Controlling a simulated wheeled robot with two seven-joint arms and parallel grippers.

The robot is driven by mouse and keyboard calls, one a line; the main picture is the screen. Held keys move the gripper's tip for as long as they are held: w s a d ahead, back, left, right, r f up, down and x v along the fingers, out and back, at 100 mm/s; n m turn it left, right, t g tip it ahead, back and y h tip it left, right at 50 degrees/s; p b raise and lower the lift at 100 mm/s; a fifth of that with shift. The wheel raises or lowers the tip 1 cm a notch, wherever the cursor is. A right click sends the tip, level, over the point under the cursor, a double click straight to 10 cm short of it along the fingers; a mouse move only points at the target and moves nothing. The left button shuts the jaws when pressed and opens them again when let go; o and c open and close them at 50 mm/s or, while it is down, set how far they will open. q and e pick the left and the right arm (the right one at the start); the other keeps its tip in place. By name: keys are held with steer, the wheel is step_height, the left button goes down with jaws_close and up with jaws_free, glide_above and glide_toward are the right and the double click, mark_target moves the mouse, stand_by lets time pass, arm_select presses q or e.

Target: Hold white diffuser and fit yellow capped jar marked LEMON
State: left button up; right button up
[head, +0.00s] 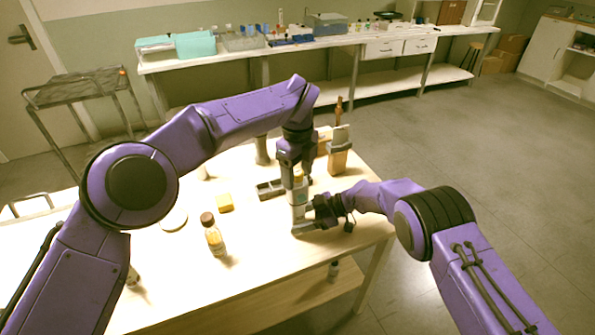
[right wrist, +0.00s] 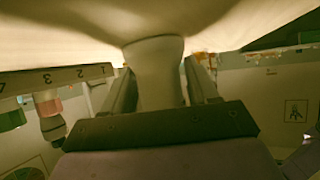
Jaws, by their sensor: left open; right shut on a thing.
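The white diffuser (head: 297,213) stands upright near the right front part of the pale table. It is also a pale shape between the fingers in the right wrist view (right wrist: 155,75). My right gripper (head: 320,211) comes in from the right and is shut on the diffuser. My left gripper (head: 298,166) points down directly above the diffuser and is open. A small jar with a yellowish part (head: 298,178) shows between the left fingers, at the diffuser's top. Its label is too small to read, and I cannot tell whether it is fully seated.
A brown-capped bottle (head: 213,238), a yellow block (head: 224,202) and a white disc (head: 174,219) are on the table to the left. A dark tray (head: 270,189) and a wooden holder (head: 339,158) stand behind. A numbered rack (right wrist: 60,76) shows in the right wrist view.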

stand_by(0.4)
arm_select(q)
steer(key=shift+r, duration=3.55)
arm_select(e)
steer(key=o, duration=0.9)
